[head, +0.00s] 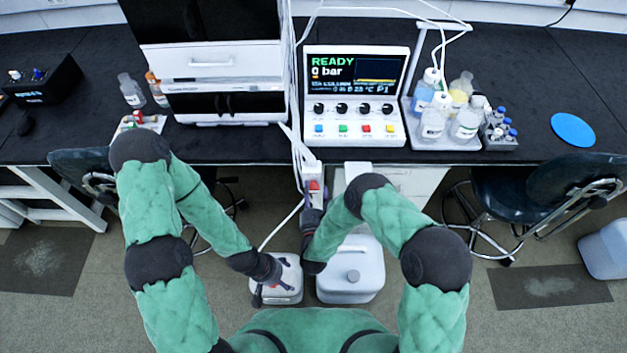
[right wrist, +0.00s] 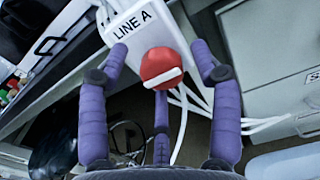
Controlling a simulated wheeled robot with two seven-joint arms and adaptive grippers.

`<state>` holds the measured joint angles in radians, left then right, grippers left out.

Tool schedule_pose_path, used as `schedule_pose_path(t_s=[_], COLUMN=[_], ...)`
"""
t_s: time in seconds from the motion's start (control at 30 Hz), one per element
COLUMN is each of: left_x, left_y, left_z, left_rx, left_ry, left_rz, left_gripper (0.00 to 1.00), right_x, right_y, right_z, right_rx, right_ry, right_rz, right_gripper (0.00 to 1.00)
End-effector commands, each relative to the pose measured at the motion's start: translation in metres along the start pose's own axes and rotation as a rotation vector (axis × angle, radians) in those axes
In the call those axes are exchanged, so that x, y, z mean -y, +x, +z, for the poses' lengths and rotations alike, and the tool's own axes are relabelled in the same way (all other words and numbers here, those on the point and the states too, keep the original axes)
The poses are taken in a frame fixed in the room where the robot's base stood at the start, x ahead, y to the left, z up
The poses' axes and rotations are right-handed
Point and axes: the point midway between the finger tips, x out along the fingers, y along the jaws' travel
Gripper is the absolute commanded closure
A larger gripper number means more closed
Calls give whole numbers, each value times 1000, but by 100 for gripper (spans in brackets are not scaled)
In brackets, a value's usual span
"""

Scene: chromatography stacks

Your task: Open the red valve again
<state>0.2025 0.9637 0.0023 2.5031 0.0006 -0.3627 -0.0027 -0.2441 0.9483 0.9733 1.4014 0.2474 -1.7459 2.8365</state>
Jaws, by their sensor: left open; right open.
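The red valve (right wrist: 161,66) is a round knob with a white bar across it, slightly tilted in the right wrist view. It sits on a white box (right wrist: 135,24) labelled LINE A. In the head view the red valve (head: 314,186) shows small below the bench front edge. My right gripper (right wrist: 160,60) is open, its purple fingers spread either side of the knob with visible gaps. In the head view my right gripper (head: 312,204) is just below the valve, partly hidden by its arm. My left gripper (head: 268,280) is open and low, over a white container (head: 290,278).
A second white container (head: 352,272) stands to the right on the floor. The instrument (head: 355,95) on the bench reads READY, 0 bar. A bottle tray (head: 455,143) stands beside it. White tubes hang near the valve. Chairs stand left and right (head: 520,195).

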Motion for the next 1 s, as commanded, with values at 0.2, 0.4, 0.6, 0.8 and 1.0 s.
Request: schedule_pose_path(t_s=[0.2,0.4,0.6,0.8,1.0], left_x=[0,0,0,0,0], left_y=[-1,-1,-1,-1,0], left_z=[0,1,0,0,0], left_rx=[1,1,1,1,1], left_ry=[0,0,0,0,0], left_rz=[0,0,0,0,0], left_gripper=[27,27,27,27,27], right_x=[0,0,0,0,0], right_y=[-4,-4,-3,-2,-2], right_z=[0,0,0,1,2], right_rx=[0,0,1,4,7], right_ry=[0,0,0,-4,-49], right_rz=[0,-1,-1,-3,-4], right_gripper=[36,36,90,91,91])
